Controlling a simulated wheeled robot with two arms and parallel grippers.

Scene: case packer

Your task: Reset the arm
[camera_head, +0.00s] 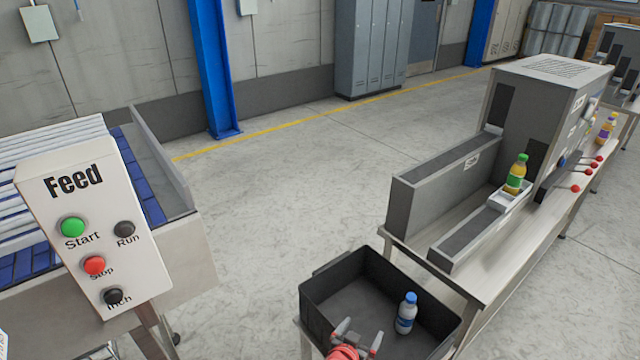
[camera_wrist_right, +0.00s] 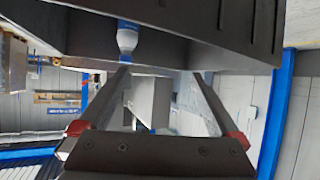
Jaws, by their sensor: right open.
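My right gripper (camera_head: 359,336) is low in the head view, at the near side of the black bin (camera_head: 322,284). Its two fingers stand apart with nothing between them. In the right wrist view the fingers of the same gripper (camera_wrist_right: 163,76) are also spread and empty. A bottle with a blue cap (camera_head: 406,314) stands upright in the bin, to the right of the gripper and apart from it. The bottle (camera_wrist_right: 128,38) also shows in the wrist view, near the dark bin wall (camera_wrist_right: 205,42). My left gripper is not in view.
A Feed panel (camera_head: 92,225) with buttons stands at the left by a conveyor (camera_head: 160,150). A grey machine (camera_head: 540,110) on a bench (camera_head: 490,290) is at the right, with a green-capped bottle (camera_head: 515,175) in its white holder. The floor between is clear.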

